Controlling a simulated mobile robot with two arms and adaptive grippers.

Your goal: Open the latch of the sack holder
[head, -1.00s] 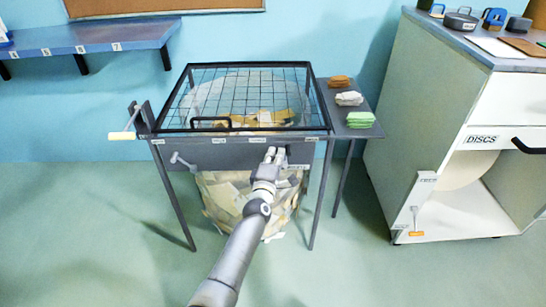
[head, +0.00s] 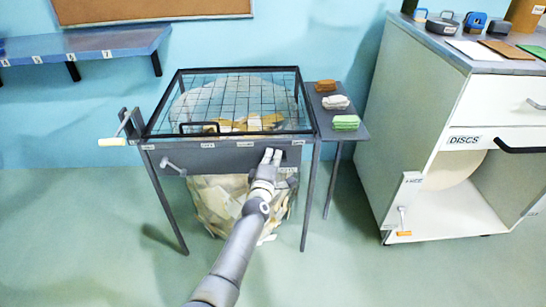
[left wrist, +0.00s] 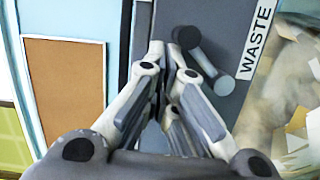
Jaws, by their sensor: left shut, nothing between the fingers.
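The sack holder is a dark metal stand (head: 222,157) with a mesh lid, and a sack of paper scraps (head: 215,205) hangs beneath it. My left gripper (head: 272,156) is at the right part of its front panel, beside the label WASTE. The left wrist view shows a grey lever latch (left wrist: 206,62) with a dark round pivot on the panel, left of that label. My gripper's fingers (left wrist: 168,55) are shut and empty, just left of the lever. I cannot tell whether they touch it. In the head view the gripper hides the latch. My right gripper is not in view.
A second lever (head: 173,166) sits on the panel's left, and a crank (head: 112,141) juts from the left side. A side shelf (head: 350,132) holds folded cloths. A cabinet (head: 410,125) stands right. Floor in front is clear.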

